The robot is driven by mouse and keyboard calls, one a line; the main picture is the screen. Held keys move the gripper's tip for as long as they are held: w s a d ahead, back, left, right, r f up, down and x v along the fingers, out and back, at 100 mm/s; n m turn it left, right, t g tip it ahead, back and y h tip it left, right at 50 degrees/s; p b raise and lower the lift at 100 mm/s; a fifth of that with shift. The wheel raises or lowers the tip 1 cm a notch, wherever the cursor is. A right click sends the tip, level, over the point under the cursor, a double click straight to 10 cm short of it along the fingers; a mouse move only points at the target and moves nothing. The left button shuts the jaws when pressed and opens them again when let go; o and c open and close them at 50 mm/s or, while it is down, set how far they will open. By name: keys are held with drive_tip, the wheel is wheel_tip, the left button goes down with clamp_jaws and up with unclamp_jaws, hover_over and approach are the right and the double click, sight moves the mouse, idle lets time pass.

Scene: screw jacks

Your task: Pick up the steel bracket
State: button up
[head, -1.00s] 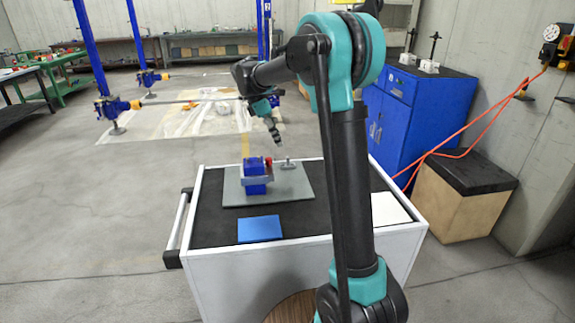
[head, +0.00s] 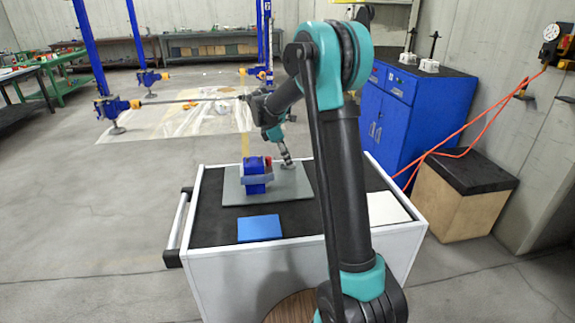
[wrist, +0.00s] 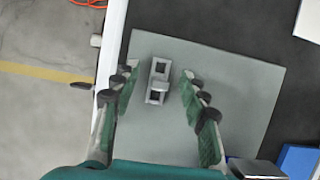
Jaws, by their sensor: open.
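The steel bracket (wrist: 159,93) is a small light-grey metal piece with square openings. It stands on the grey-green plate (wrist: 240,90), between my two fingers in the wrist view. My gripper (wrist: 159,72) is open, with one finger on each side of the bracket and visible gaps to both. In the head view my gripper (head: 287,163) points down at the right back part of the plate and mostly hides the bracket. Whether the fingertips are level with the bracket I cannot tell.
A blue block with a grey clamp-like part (head: 256,176) stands on the plate left of my gripper. A blue pad (head: 259,228) lies on the cart's black top in front, and a white sheet (head: 387,208) lies at right. A blue cabinet (head: 415,110) stands behind right.

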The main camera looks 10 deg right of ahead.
drive_tip(key=shift+c, duration=0.5)
clamp_jaws()
drive_tip(key=shift+r, duration=0.15)
